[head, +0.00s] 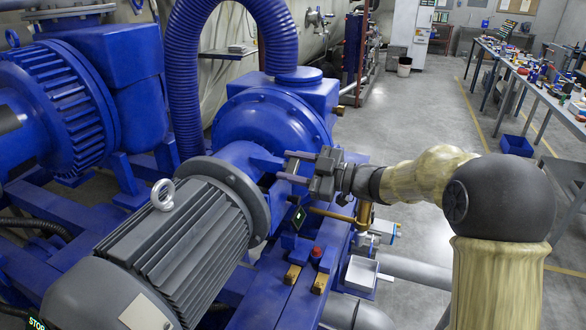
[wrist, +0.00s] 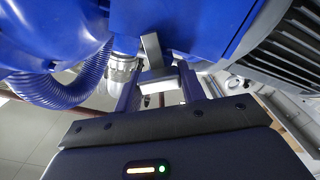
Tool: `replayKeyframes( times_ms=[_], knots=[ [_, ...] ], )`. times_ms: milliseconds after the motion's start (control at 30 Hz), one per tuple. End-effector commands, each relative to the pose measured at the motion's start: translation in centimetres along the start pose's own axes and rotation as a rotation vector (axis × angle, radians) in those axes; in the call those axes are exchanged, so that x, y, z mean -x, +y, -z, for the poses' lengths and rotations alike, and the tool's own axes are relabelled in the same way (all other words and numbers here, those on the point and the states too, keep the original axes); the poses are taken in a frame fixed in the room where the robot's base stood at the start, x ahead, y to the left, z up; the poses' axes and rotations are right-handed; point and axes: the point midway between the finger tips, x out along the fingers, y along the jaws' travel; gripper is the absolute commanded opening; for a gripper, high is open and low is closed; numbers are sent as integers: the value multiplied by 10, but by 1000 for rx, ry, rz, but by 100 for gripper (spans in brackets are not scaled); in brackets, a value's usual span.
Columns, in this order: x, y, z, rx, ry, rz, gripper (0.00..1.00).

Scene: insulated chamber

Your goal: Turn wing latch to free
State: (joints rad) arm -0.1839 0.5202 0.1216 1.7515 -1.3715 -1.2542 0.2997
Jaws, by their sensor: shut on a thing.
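The wing latch (wrist: 152,50) shows in the wrist view as a grey metal bar with a paler cross piece, set against the blue pump housing. My gripper (wrist: 158,74) has a finger on each side of the grey piece and is shut on it. In the head view my gripper (head: 285,167) reaches in from the right, its two fingers pointing left at the blue housing between the pump and the grey motor. The latch cannot be made out there, and its exact contact with the fingers is partly hidden.
A finned grey motor (head: 185,245) with a lifting eye stands left of my gripper. A blue corrugated hose (head: 187,90) rises behind it.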

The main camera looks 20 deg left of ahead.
Motion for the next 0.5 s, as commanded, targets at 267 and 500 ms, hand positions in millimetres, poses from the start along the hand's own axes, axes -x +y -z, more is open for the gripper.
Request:
replayKeyframes(
  times_ms=[267,500],
  knots=[
    [0,0,0,-1,-1,0,62],
    [0,0,0,-1,-1,0,62]
  ],
)
